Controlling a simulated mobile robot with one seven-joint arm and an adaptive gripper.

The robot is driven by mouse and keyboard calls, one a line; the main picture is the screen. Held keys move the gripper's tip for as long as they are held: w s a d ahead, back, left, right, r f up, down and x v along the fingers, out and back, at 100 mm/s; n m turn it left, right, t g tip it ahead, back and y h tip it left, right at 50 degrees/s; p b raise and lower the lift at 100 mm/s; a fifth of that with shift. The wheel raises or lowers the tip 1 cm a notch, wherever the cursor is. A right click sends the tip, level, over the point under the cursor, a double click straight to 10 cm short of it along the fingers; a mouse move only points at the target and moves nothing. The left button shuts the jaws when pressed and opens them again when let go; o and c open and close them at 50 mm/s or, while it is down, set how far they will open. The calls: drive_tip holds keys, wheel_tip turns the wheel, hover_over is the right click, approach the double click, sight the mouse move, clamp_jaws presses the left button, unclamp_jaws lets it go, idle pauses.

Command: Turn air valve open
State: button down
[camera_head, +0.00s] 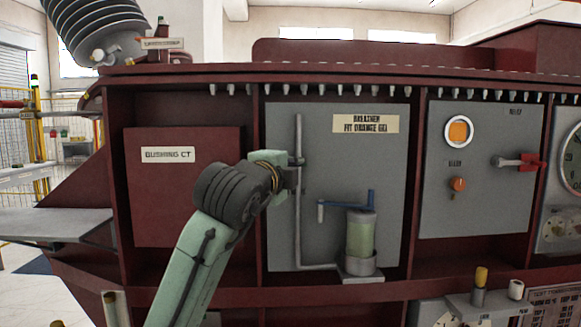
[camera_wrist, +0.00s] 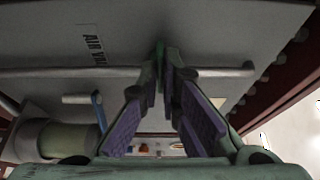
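The grey breather panel (camera_head: 384,165) is upright on the dark red tank, with a thin grey vertical pipe (camera_head: 298,132) on it. My gripper (camera_head: 291,178) is at this pipe, from the left, and hides part of it. In the wrist view, a label reading "AIR VAL" (camera_wrist: 92,42) is on the panel near the same pipe (camera_wrist: 65,73). My purple-padded fingers (camera_wrist: 163,76) reach to the pipe, their tips close together around a small green part (camera_wrist: 158,51), probably the air valve. Whether they press on it cannot be told. The valve's handle position is mostly hidden.
A glass breather (camera_head: 361,238) with a blue handle (camera_head: 345,202) is low on the panel, right of my gripper. A "BUSHING CT" box (camera_head: 184,215) is on the left. A red-handled switch (camera_head: 522,163) is on the right panel.

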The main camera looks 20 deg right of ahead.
drive_tip(key=shift+f+n+b, duration=0.2)
drive_tip(key=shift+n+b, duration=0.1)
drive_tip(key=shift+b, duration=0.05)
drive_tip(key=n+t+y+b, duration=0.1)
drive_tip(key=n+t+b, duration=0.1)
drive_tip(key=n, duration=0.5)
drive_tip(key=n+t+y+b, duration=0.2)
drive_tip(key=n+b, duration=0.1)
drive_tip(key=n, duration=0.4)
drive_tip(key=n+t+y+b, duration=0.1)
drive_tip(key=n+t+b, duration=0.1)
drive_tip(key=n, duration=0.5)
drive_tip(key=shift+s+d+f+t, duration=0.15)
drive_tip(key=shift+d+f+t, duration=0.2)
drive_tip(key=shift+t, duration=0.25)
drive_tip(key=shift+r+n+y, duration=0.1)
drive_tip(key=shift+n+y, duration=0.3)
drive_tip(key=shift+n, duration=0.1)
drive_tip(key=c, duration=1.8)
unclamp_jaws()
drive_tip(key=shift+s, duration=0.1)
drive_tip(key=v, duration=1.1)
drive_tip(key=shift+s+f, duration=0.3)
drive_tip(key=shift+s, duration=0.05)
